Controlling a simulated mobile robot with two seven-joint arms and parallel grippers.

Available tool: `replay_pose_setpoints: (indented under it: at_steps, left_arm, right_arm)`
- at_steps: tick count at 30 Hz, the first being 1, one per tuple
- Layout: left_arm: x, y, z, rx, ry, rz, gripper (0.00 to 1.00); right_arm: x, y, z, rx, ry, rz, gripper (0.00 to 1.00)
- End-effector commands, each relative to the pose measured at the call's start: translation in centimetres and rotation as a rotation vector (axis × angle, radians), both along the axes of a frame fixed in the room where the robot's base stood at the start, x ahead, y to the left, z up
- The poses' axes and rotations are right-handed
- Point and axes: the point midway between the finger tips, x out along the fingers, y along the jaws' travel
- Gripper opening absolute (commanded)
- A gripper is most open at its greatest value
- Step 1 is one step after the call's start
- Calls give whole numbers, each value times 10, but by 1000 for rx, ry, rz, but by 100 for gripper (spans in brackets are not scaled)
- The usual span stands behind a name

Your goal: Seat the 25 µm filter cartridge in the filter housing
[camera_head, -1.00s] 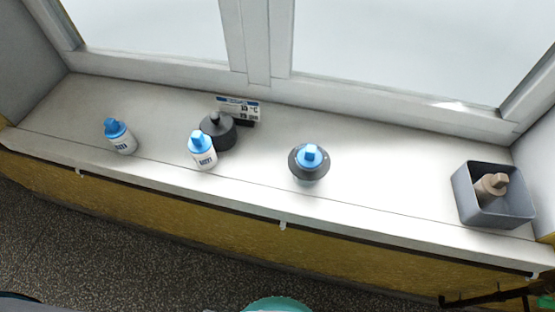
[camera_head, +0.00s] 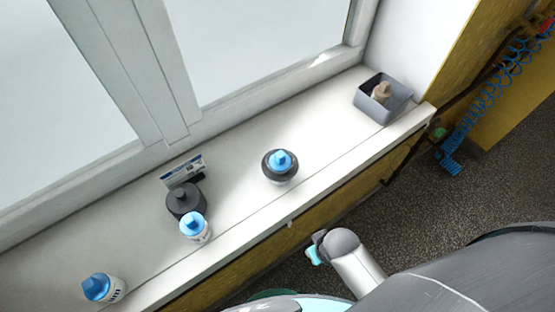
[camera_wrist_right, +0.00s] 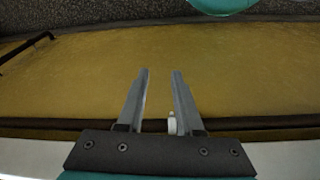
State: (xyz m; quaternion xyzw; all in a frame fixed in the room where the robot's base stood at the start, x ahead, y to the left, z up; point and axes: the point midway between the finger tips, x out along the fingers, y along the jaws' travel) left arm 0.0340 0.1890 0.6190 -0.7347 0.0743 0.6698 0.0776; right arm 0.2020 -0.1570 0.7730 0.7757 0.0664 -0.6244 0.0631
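Two white cartridges with blue caps stand on the white sill in the head view: one (camera_head: 97,289) at the lower left, the other (camera_head: 194,228) in front of a dark round part with a knob (camera_head: 184,199). Their printing is too small to read, so I cannot tell which is 25 µm. A dark round ring, seemingly the filter housing (camera_head: 268,176), stands mid-sill with a blue-capped piece (camera_head: 281,159) in its middle. My right gripper (camera_wrist_right: 160,73) is open and empty, facing the yellow wall below the sill. My left gripper is not in view.
A grey open bin (camera_head: 404,108) with a brown-topped cartridge (camera_head: 381,91) stands at the sill's right end. A small printed card (camera_head: 182,170) stands behind the dark knobbed part. Window frames border the back. A blue coiled hose (camera_head: 487,98) hangs at right.

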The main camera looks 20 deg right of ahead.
Motion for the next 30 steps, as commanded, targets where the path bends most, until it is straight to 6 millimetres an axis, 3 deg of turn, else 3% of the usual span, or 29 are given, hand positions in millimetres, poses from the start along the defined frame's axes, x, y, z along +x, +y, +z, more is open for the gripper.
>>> replay_pose_setpoints:
  at_steps: [1,8,12,15,21,26,30]
  left_arm:
    - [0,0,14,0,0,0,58]
    - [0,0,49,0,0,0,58]
    - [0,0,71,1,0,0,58]
    - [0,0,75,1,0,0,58]
    - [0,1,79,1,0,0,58]
    - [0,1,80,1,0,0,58]
    - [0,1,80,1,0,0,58]
  right_arm:
    - [11,2,34,6,-17,0,35]
    - [48,23,157,60,-63,14,35]
    - [78,55,240,135,-78,81,35]
    - [91,73,266,167,-59,133,35]
    - [116,93,295,170,6,220,35]
    - [138,91,311,123,70,249,35]
    - [158,78,325,59,129,239,35]
